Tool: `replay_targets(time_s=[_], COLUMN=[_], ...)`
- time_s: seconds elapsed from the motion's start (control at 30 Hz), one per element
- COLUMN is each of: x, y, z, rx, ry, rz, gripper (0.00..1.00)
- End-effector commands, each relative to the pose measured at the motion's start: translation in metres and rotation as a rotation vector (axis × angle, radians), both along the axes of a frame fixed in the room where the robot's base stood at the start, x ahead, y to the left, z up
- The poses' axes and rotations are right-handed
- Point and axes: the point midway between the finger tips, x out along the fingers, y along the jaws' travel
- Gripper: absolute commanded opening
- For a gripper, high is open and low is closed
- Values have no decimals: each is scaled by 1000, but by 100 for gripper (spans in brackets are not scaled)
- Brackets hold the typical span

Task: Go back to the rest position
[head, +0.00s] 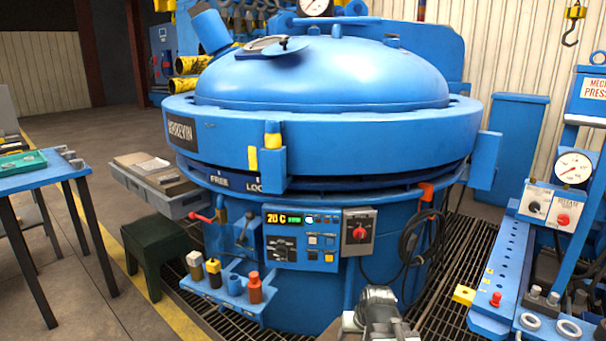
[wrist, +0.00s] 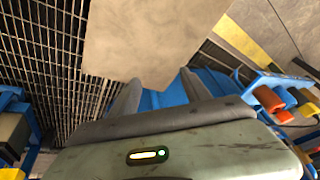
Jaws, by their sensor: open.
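My gripper (head: 378,295) shows at the bottom of the head view, in front of the furnace's lower body. In the wrist view its two grey fingers (wrist: 160,90) stand apart, with nothing held between them. The big round blue pit furnace (head: 320,130) fills the middle of the head view, its domed lid down on the body. The control panel (head: 300,238) reads "20 C" and sits up and left of my gripper. A grey box with a red knob (head: 358,232) is beside it.
A small blue shelf (head: 225,300) with several bottles and tools juts out left of my gripper. A blue press (head: 500,270) stands at the right. A hanging black cable loop (head: 420,245) is near. A blue table (head: 40,178) and green stool (head: 155,250) are left. Floor grating lies below.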

Motion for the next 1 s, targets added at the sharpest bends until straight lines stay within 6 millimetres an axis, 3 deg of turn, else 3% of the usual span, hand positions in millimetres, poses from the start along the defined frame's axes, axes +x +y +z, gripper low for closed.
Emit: replay_targets(time_s=[0.03,0.2,0.3,0.57,1.0], x=[-22,-90,-92,-91,-90], y=[-8,-26,-24,-23,-22], z=[-7,-17,21,100,299], rx=[-34,-119,-114,-113,-112], ry=[80,363,371,368,367], rz=[2,-10,-14,-12,-10], gripper=[56,56,56,56,56])
